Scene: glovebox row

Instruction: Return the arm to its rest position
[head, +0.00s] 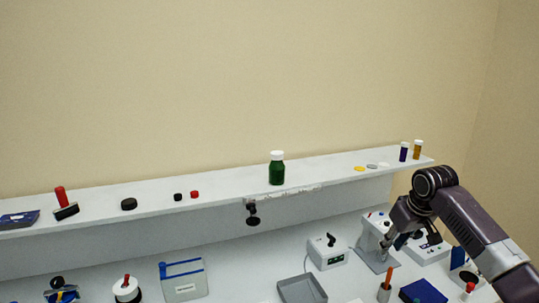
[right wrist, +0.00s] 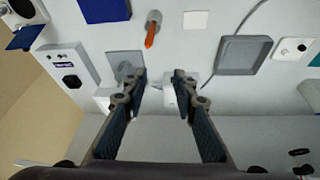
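My right arm comes in from the right edge in the head view, bent at a dark joint. Its gripper (head: 391,243) hangs over the right part of the bench, in front of a white and grey instrument (head: 372,232). In the right wrist view the gripper (right wrist: 159,76) is open, with a clear gap between its two fingers and nothing held. The instrument's grey plate (right wrist: 124,58) shows just beyond the left fingertip. Whether the fingers touch it I cannot tell. My left arm and gripper are not in view.
A shelf (head: 330,178) runs along the wall, with a green bottle (head: 277,172) and small jars. On the bench are a grey tray (head: 302,289), a holder with an orange handle (head: 388,278), a blue block (head: 423,291) and a white box (head: 327,252). Air above the shelf is free.

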